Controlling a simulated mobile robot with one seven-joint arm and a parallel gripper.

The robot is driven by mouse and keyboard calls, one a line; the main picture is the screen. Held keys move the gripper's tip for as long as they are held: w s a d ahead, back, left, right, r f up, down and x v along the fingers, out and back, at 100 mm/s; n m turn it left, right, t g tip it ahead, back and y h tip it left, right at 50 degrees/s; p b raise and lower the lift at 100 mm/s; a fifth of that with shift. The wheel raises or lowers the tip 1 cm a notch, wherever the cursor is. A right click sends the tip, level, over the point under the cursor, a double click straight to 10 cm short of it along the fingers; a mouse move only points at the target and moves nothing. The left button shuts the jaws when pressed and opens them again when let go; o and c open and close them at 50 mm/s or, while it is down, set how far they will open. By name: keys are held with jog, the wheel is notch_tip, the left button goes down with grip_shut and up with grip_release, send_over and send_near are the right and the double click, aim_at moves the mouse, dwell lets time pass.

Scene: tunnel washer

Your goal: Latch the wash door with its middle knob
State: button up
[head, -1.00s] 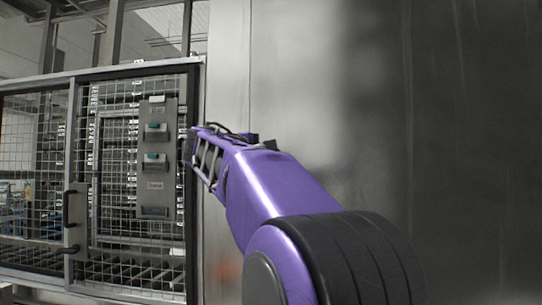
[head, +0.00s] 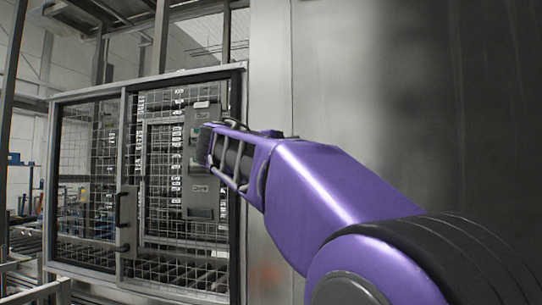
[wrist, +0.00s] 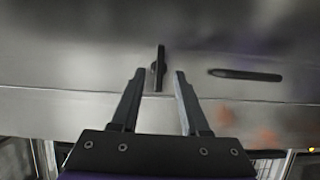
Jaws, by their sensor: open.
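In the wrist view my gripper (wrist: 159,73) is open, with its two dark fingers spread apart. A dark knob (wrist: 159,62) on a grey metal panel (wrist: 80,65) shows between and slightly beyond the fingertips. Its narrow grip stands upright in the picture. I cannot tell how deep the fingers are relative to it, and no contact is visible. Whether this panel is the wash door, and whether it is latched, cannot be told. In the head view my purple arm reaches left, and the fingers cannot be made out.
A dark bar (wrist: 245,75) lies on the panel right of the knob. In the head view a framed mesh enclosure (head: 180,80) with black handles (head: 122,222) stands left. A grey control box (head: 201,190) is partly behind my arm. A large metal wall (head: 370,90) fills the right.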

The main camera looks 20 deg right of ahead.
jog(key=v, duration=1)
